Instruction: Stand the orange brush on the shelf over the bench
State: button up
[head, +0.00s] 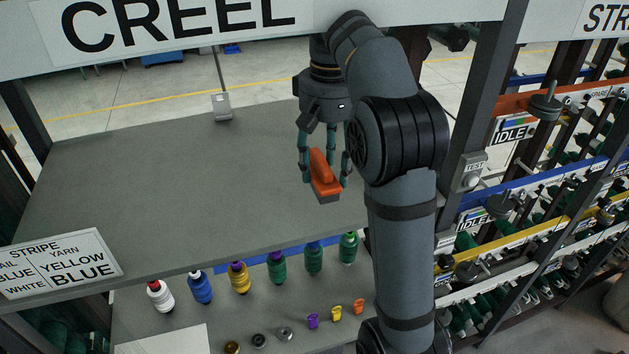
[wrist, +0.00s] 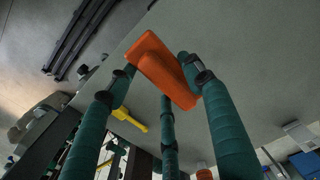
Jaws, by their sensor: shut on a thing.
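The orange brush (head: 321,172) is held between the teal fingers of my gripper (head: 325,168), with its orange body up and its greyish bristle side down in the head view. In the wrist view the brush (wrist: 160,68) shows between the fingertips of my gripper (wrist: 162,82). My gripper is shut on it. The brush is over the right part of the grey shelf (head: 170,180), near its right end. I cannot tell whether its lower side touches the shelf. The bench (head: 190,320) lies below the shelf's front edge.
The shelf top is otherwise bare, apart from a small grey box (head: 222,106) at its back edge. Several yarn cones, such as a yellow one (head: 239,279), stand on the bench, with small purple, yellow and orange pieces. A post with a test box (head: 469,171) stands right.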

aim_at(320, 183)
jog(key=shift+w+a+f, duration=0.3)
jog(key=shift+a+f, duration=0.15)
jog(key=shift+a, duration=0.2)
jog(key=shift+f, duration=2.05)
jog(key=shift+f, duration=0.1)
jog(key=o, duration=1)
jog(key=shift+o, duration=0.2)
jog(key=shift+r, duration=3.85)
